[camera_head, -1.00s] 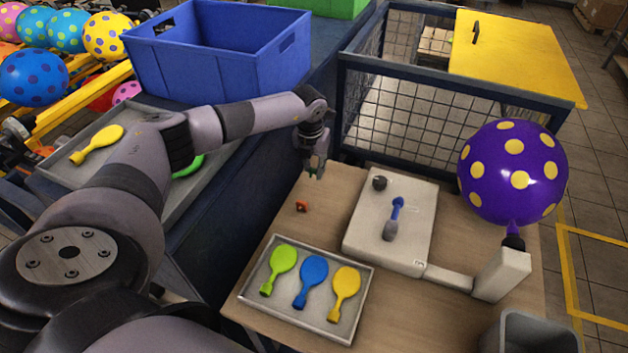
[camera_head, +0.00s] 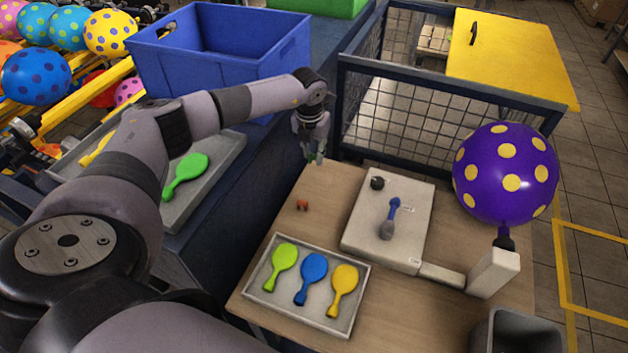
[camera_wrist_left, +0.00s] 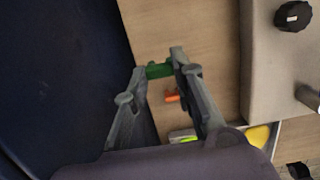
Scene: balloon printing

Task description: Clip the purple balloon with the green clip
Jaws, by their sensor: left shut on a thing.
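The purple balloon (camera_head: 505,173) with yellow dots is inflated and stands upright on the black nozzle (camera_head: 504,243) of the white pump post at the right of the table. My left gripper (camera_head: 315,159) is at the table's far left corner, well left of the balloon. In the left wrist view, my left gripper (camera_wrist_left: 161,72) is shut on the green clip (camera_wrist_left: 159,71), held between its fingertips. The clip is barely visible in the head view. My right gripper is not in view.
A small orange-red clip (camera_head: 302,205) lies on the wooden table (camera_head: 270,325). A tray (camera_head: 262,291) holds green, blue and yellow flat balloons. The white pump (camera_head: 360,240) lies between my left gripper and the balloon. A wire cage (camera_head: 400,125) borders the far side.

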